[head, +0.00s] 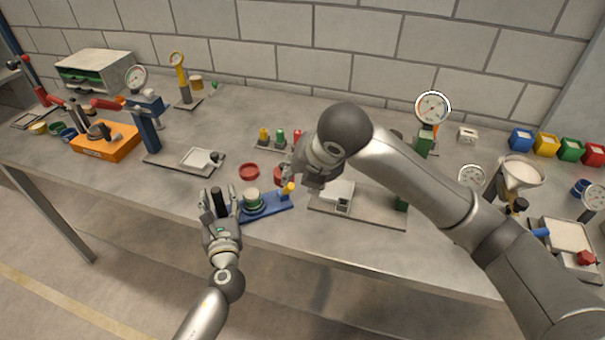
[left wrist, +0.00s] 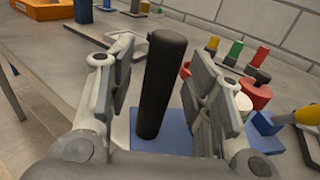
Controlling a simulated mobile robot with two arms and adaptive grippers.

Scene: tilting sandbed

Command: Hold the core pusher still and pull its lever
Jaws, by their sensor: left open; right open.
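The core pusher is a low blue base (head: 272,207) near the table's front edge. It bears a round green and cream part (head: 252,204), a yellow-tipped piece (head: 287,189) at its right end, and an upright black handle (head: 216,204) at its left end. My left gripper (head: 219,194) is open, with its fingers on either side of the black handle. In the left wrist view the handle (left wrist: 162,85) stands between the fingers with gaps visible. My right gripper (head: 292,182) is open close above the yellow-tipped piece; whether they touch cannot be told. I cannot tell which piece is the lever.
A red ring (head: 249,171) lies behind the base. A grey plate (head: 375,215) with a gauge stand is to the right, partly under my right arm. A white-topped plate (head: 190,162) and an orange box (head: 104,143) are to the left.

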